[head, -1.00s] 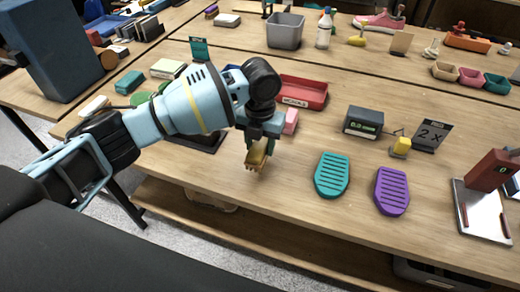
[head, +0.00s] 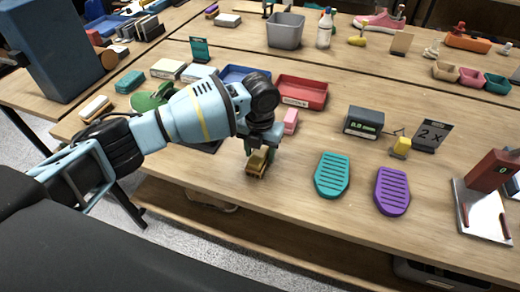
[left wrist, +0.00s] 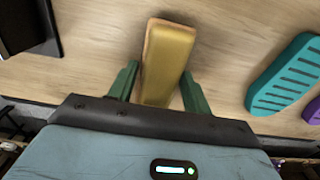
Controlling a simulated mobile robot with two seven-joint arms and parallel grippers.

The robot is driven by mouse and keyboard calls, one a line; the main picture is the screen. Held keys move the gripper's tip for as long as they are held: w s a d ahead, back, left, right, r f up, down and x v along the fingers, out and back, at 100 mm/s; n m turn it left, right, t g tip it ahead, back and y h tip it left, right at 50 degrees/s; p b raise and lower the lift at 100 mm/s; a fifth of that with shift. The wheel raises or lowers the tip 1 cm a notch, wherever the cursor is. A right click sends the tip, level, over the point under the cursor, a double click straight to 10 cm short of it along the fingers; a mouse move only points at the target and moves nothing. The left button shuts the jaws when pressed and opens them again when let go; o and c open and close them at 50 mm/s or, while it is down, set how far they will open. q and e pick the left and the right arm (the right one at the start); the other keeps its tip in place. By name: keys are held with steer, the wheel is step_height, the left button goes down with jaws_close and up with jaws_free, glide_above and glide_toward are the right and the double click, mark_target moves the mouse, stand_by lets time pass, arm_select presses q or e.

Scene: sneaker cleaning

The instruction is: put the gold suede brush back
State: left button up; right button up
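The gold suede brush (head: 257,163) is at my left gripper (head: 258,148), low over the front part of the table; I cannot tell whether it touches the wood. In the left wrist view the brush (left wrist: 166,62) shows as a long gold block with a tan rim, running lengthwise between the two green fingers of my left gripper (left wrist: 160,75). My right gripper is not in view.
Teal (head: 332,175) and purple (head: 391,191) ribbed pads lie right of the brush. A pink block (head: 290,121) and a red tray (head: 302,92) stand behind it. A blue tray (head: 240,74) is partly hidden by my arm. The table is clear just right of the brush.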

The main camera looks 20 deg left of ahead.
arm_select(q)
steer(key=o, duration=0.3)
steer(key=shift+r, duration=0.1)
step_height(320, 180, up, 12)
stand_by(0.5)
